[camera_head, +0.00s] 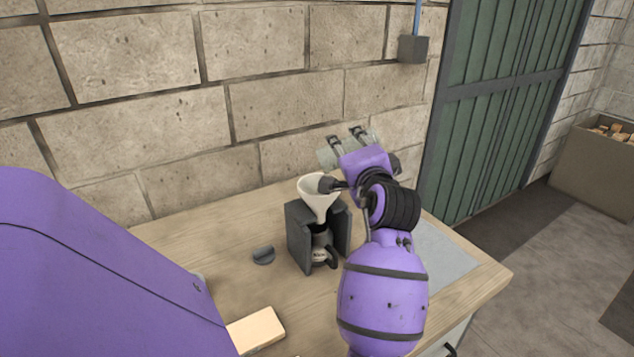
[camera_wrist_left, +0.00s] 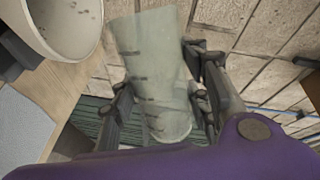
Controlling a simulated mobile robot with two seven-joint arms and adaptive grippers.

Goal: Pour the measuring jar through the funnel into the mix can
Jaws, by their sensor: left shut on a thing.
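The measuring jar (camera_head: 327,155) is translucent and pale, with dark graduation marks that show in the left wrist view (camera_wrist_left: 158,70). My left gripper (camera_head: 346,141) is shut around it and holds it above the bench, strongly tilted, close to the funnel. The white funnel (camera_head: 315,194) stands mouth up in a dark stand (camera_head: 300,238); its rim also shows in the left wrist view (camera_wrist_left: 82,40). The mix can (camera_head: 321,245), dark with a pale band and a handle, sits in the stand below the funnel. Whether any contents are flowing cannot be seen. My right gripper is not in view.
A dark round lid (camera_head: 263,255) lies left of the stand. A light wooden block (camera_head: 257,331) lies near the front. A grey mat (camera_head: 447,256) covers the bench's right side. A block wall stands close behind; a crate (camera_head: 597,170) stands far right.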

